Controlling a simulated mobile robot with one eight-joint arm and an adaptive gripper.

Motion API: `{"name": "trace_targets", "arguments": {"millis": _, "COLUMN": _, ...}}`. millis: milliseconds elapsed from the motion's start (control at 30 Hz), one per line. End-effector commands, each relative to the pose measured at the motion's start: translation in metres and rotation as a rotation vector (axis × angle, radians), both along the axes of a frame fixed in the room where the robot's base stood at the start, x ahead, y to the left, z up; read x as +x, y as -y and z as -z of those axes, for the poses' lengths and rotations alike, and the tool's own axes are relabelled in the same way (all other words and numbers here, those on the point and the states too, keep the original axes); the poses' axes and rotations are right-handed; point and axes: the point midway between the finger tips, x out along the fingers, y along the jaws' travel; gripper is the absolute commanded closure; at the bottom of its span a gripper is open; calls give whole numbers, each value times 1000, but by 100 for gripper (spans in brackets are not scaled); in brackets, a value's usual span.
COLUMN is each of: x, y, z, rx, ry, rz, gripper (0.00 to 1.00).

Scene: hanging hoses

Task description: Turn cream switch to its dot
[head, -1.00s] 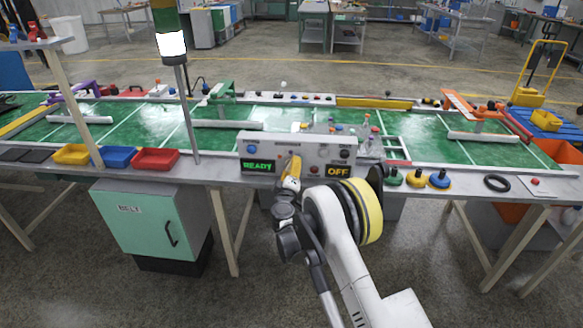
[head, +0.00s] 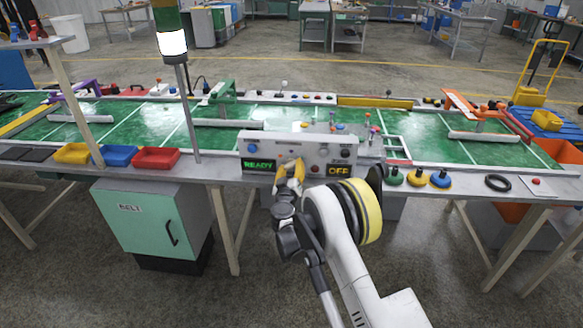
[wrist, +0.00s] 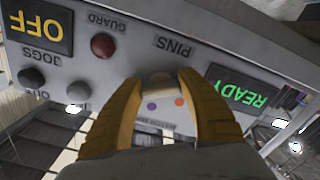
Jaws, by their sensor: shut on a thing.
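The grey control panel (head: 270,145) stands at the front edge of the table, and it fills much of the wrist view (wrist: 140,55). My gripper (head: 291,166) is at the panel's front face, below the middle. In the wrist view the yellow fingers of my gripper (wrist: 161,80) are on either side of the small cream switch (wrist: 158,84) and shut on it. The switch is partly covered by the fingers, and its exact angle is hard to tell. A purple dot (wrist: 151,106) and an orange dot (wrist: 179,101) show between the fingers. The switch is hidden in the head view.
Close to the fingers are a red button (wrist: 103,45), dark knobs (wrist: 31,78), a green READY display (wrist: 238,89) and an OFF display (wrist: 38,25). A red bin (head: 156,158) is left of the panel. Coloured knobs (head: 416,177) stand to its right.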

Motion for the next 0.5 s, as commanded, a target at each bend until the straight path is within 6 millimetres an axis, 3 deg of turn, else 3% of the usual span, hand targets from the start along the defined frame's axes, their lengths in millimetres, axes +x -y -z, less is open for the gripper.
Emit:
{"name": "trace_targets", "arguments": {"millis": 367, "x": 0, "y": 0, "z": -1, "rx": 5, "ry": 1, "rz": -1, "gripper": 85}}
{"name": "trace_targets", "arguments": {"millis": 400, "x": 0, "y": 0, "z": -1, "rx": 5, "ry": 1, "rz": -1, "gripper": 52}}
{"name": "trace_targets", "arguments": {"millis": 467, "x": 0, "y": 0, "z": -1, "rx": 5, "ry": 0, "rz": -1, "gripper": 34}}
{"name": "trace_targets", "arguments": {"millis": 500, "x": 0, "y": 0, "z": 0, "rx": 5, "ry": 0, "rz": -1, "gripper": 32}}
